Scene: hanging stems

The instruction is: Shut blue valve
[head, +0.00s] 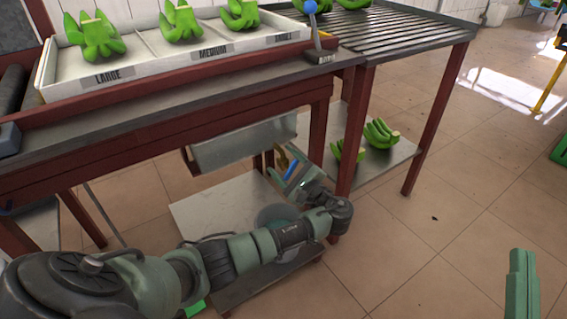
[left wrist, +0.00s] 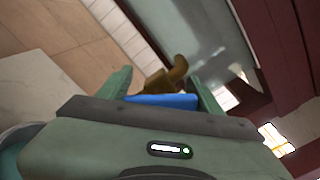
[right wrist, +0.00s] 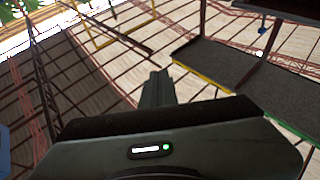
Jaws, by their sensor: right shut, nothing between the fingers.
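The blue valve handle (head: 291,169) is a small flat lever beneath the table, by a brass spout (head: 281,158). In the left wrist view the blue handle (left wrist: 163,101) lies crosswise between my fingers, with the curved brass spout (left wrist: 172,74) just beyond. My left gripper (head: 288,168) is at the handle with its fingers spread apart; the left wrist view shows it open (left wrist: 163,92). I cannot tell whether a finger touches the handle. My right gripper (head: 522,284) is shut and empty, low at the far right; it also shows in its wrist view (right wrist: 158,88).
A metal basin (head: 240,145) hangs under the red-framed table (head: 170,130). A white tray (head: 75,93) with green banana bunches and a blue-knobbed lever (head: 310,8) are on top. A bucket (head: 278,214) stands below. Red table legs (head: 352,130) are close to my left wrist.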

